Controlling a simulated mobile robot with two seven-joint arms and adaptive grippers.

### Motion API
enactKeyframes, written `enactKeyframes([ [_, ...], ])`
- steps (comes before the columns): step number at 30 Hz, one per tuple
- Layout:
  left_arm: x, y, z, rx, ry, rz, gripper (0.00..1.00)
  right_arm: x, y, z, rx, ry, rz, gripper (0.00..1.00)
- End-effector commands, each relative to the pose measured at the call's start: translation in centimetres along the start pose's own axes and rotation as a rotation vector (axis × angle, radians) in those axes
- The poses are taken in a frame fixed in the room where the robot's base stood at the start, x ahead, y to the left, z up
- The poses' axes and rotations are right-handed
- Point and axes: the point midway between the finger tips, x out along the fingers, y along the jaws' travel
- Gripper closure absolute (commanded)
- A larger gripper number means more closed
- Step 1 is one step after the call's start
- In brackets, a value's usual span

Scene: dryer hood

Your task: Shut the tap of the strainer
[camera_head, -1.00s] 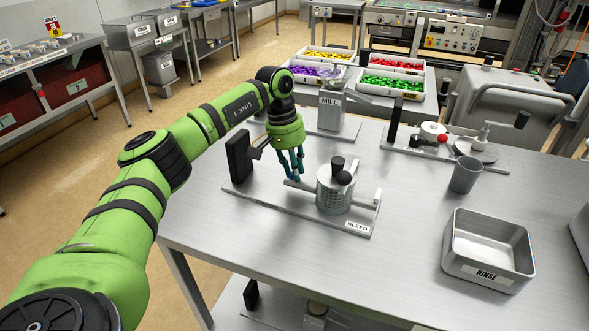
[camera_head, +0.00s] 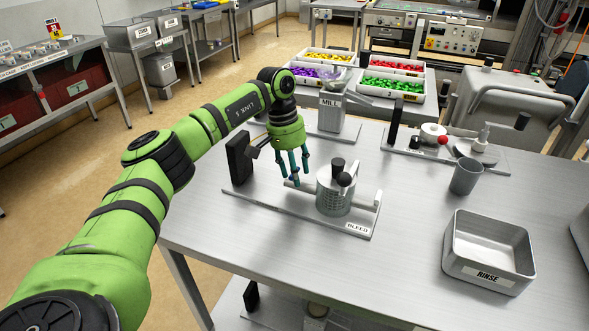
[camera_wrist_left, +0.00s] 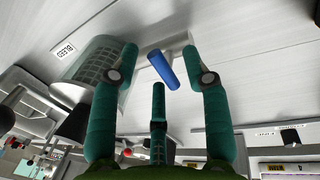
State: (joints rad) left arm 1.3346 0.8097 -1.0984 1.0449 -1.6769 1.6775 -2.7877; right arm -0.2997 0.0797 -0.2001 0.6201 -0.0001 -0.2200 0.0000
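The strainer (camera_head: 333,198) is a grey, perforated cylinder with black knobs on top, standing on a flat plate marked BLEED. A pipe leaves it on each side. The tap's blue handle (camera_wrist_left: 163,70) shows clearly in the left wrist view, on the pipe near a pale fitting. In the head view, my fingers largely cover it. My left gripper (camera_head: 295,174) points down over the left pipe, its teal fingers spread. In the left wrist view, the handle appears between the fingertips (camera_wrist_left: 160,55), with gaps on both sides. My right gripper is not in view.
A black upright block (camera_head: 239,159) stands at the plate's left end. The mill (camera_head: 331,110) is behind the strainer. A grey cup (camera_head: 466,175) and the RINSE basin (camera_head: 488,250) are to the right. The table front between strainer and basin is clear.

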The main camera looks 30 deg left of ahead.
Motion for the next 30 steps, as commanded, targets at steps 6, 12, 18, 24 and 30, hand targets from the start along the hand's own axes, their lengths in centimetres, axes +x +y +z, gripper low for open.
enactKeyframes([
  [6,-0.1,0.0,0.0,-0.002,0.001,-0.001,0.53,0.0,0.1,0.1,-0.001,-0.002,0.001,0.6],
  [12,-2.4,0.0,-0.1,-0.002,0.005,0.0,0.53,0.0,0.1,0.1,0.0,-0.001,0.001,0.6],
  [18,-6.8,0.0,-0.1,-0.001,0.006,0.0,0.53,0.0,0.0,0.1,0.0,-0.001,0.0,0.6],
  [24,-10.4,0.0,-0.1,-0.001,0.004,0.0,0.53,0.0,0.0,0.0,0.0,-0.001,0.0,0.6],
  [30,-11.9,0.0,0.0,-0.001,0.0,0.0,0.53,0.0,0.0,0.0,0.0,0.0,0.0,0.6],
])
